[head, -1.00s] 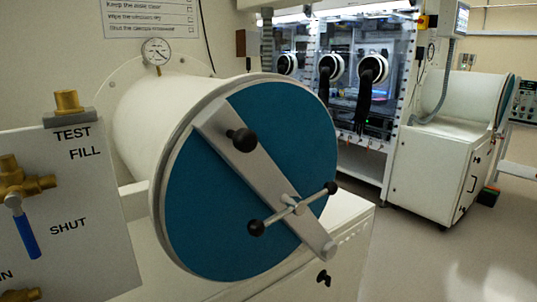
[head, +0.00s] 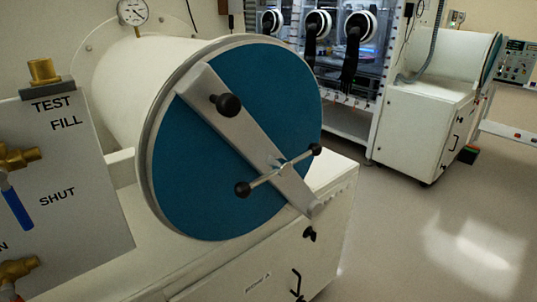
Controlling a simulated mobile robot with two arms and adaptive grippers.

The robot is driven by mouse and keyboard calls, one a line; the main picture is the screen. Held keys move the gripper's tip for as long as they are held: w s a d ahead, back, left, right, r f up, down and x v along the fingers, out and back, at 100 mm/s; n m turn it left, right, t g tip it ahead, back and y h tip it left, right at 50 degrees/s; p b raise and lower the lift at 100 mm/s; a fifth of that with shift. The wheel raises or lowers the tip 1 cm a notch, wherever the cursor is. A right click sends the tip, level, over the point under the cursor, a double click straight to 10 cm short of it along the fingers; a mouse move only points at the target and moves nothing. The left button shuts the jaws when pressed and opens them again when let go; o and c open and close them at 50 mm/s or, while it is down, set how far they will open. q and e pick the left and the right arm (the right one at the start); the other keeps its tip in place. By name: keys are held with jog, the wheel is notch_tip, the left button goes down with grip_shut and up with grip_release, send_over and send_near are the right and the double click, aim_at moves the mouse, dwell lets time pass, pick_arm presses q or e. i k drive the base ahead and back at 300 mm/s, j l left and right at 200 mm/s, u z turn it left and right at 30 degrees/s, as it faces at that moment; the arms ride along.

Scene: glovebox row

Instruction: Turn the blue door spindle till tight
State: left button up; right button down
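The blue round door (head: 190,185) closes the front end of a white horizontal cylinder (head: 120,85). A grey metal bar (head: 238,135) lies diagonally across the door, from upper left to lower right. The spindle (head: 279,168) sits on the lower part of this bar. Its thin cross handle ends in two black balls, one at lower left (head: 242,189) and one at upper right (head: 315,149). A separate black knob (head: 228,104) stands on the upper part of the bar. Neither of my grippers shows in the head view. How tight the spindle is cannot be seen.
A grey panel (head: 95,215) with brass valves and a blue lever (head: 17,209) stands close at the left. A white cabinet (head: 300,265) is under the cylinder. A glovebox (head: 345,70) and another white cabinet (head: 425,130) stand behind. Floor (head: 430,235) at the right is clear.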

aim_at(243, 190)
jog(key=u, duration=0.6)
jog(key=i+l+u, duration=0.1)
jog(key=l+u, duration=0.2)
jog(key=u, duration=0.2)
jog(key=l+u, duration=0.35)
jog(key=u, duration=0.15)
jog(key=l+u, duration=0.35)
jog(key=u, duration=0.15)
jog(key=l+u, duration=0.35)
jog(key=u, duration=0.15)
jog(key=k, duration=0.05)
